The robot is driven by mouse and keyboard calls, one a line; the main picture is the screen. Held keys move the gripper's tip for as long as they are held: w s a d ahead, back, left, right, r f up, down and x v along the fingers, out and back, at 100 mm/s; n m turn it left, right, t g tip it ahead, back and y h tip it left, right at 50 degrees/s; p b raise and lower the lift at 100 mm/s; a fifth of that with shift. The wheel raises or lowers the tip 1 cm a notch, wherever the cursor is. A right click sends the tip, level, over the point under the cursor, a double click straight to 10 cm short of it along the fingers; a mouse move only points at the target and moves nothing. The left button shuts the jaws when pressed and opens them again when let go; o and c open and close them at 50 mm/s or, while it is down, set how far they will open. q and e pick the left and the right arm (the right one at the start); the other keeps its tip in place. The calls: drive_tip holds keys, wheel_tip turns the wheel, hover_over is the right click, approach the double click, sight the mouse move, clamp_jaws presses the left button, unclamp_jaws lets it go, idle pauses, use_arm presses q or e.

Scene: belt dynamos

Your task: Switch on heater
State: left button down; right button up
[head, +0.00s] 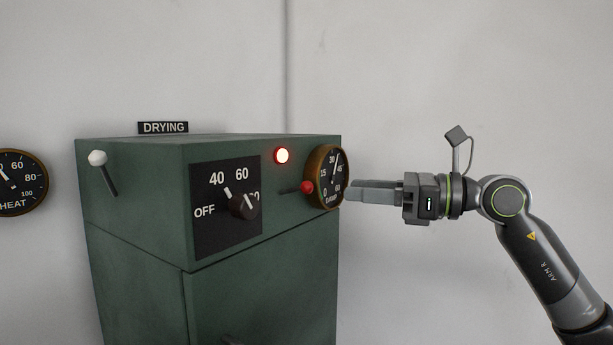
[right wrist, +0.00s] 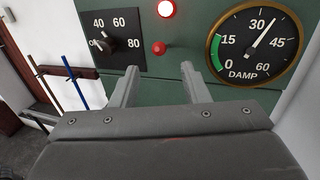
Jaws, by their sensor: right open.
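A green cabinet (head: 140,215) under a DRYING sign (head: 163,128) carries the controls. Its black dial plate (head: 210,235) reads OFF, 40, 60 and a partly hidden 80; the dark knob (head: 243,206) also shows in the right wrist view (right wrist: 106,46), its exact setting unclear. A lever with a red ball (head: 306,187) sticks out right of the plate. My right gripper (head: 352,192) is open and empty, beside the cabinet's front. In the right wrist view, the red ball (right wrist: 158,48) appears between and beyond the fingertips (right wrist: 159,72), apparently untouched. My left gripper is out of view.
A red lamp (head: 282,156) glows above the lever. A DAMP gauge (right wrist: 251,44) sits right of it, its needle between 30 and 45. A white-knobbed lever (head: 97,158) is at the cabinet's left. A HEAT gauge (head: 18,181) is partly cut off. Coloured poles (right wrist: 75,80) stand left.

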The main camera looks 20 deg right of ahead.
sight(306, 186)
drive_tip(key=shift+p+x, duration=1.8)
drive_tip(key=shift+x, duration=3.15)
drive_tip(key=shift+c, duration=0.2)
clamp_jaws()
drive_tip(key=shift+r+g+h+p, duration=0.3)
drive_tip(key=shift+r+h+p, duration=0.15)
drive_tip(key=shift+p, duration=0.35)
drive_tip(key=shift+w+a+m+h+p, duration=0.15)
drive_tip(key=shift+m+h+p, duration=0.15)
drive_tip(key=shift+p, duration=0.1)
drive_tip(key=shift+g, duration=0.3)
drive_tip(key=shift+o, duration=0.2)
unclamp_jaws()
